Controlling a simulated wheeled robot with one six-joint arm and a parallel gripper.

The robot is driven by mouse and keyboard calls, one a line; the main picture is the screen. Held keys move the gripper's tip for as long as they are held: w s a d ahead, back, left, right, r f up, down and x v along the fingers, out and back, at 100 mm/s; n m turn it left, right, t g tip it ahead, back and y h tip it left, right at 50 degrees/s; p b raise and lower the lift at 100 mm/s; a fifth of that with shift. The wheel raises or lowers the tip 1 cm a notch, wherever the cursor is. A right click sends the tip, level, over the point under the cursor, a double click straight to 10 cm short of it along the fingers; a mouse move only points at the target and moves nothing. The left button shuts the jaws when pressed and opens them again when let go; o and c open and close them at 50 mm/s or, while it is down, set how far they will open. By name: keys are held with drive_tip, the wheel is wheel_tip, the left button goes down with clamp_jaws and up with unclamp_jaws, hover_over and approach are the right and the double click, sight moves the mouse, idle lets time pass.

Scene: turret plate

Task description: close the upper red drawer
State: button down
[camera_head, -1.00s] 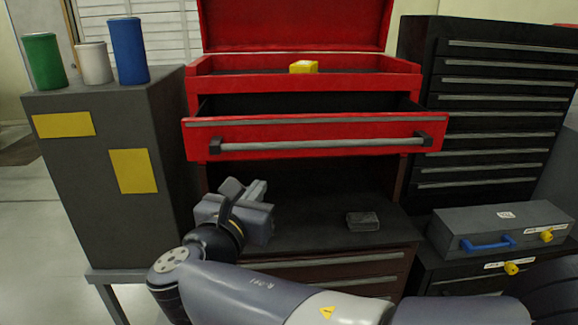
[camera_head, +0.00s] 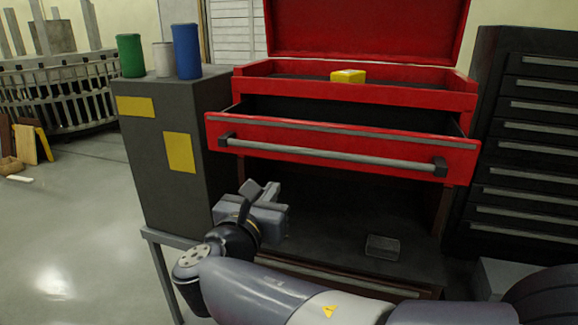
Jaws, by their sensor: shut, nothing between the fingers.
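The upper red drawer (camera_head: 300,131) is pulled out from the red tool chest (camera_head: 452,102). Its dark inside shows above the front panel. A grey bar handle (camera_head: 330,157) with dark end mounts runs across its front. My gripper (camera_head: 268,206) is below the left part of the drawer front, apart from the handle as it appears. It is shut and empty. Its fingertips are small and partly hidden by its own body.
A yellow block (camera_head: 348,76) lies on the chest's top tray. A small grey box (camera_head: 382,247) lies on the dark shelf below. A dark grey cabinet (camera_head: 150,160) with green, white and blue cylinders stands left. A black drawer cabinet (camera_head: 530,150) stands right.

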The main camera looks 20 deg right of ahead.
sight(293, 161)
drive_tip(key=p+x, duration=0.1)
drive_tip(key=x, duration=1)
drive_tip(key=shift+d+p, duration=0.1)
drive_tip(key=shift+p, duration=0.2)
drive_tip(key=shift+w, duration=0.1)
drive_tip(key=b+x, duration=0.1)
drive_tip(key=x, duration=1.5)
drive_tip(key=shift+w+d, duration=0.2)
drive_tip(key=shift+d, duration=0.05)
drive_tip(key=shift+f, duration=0.1)
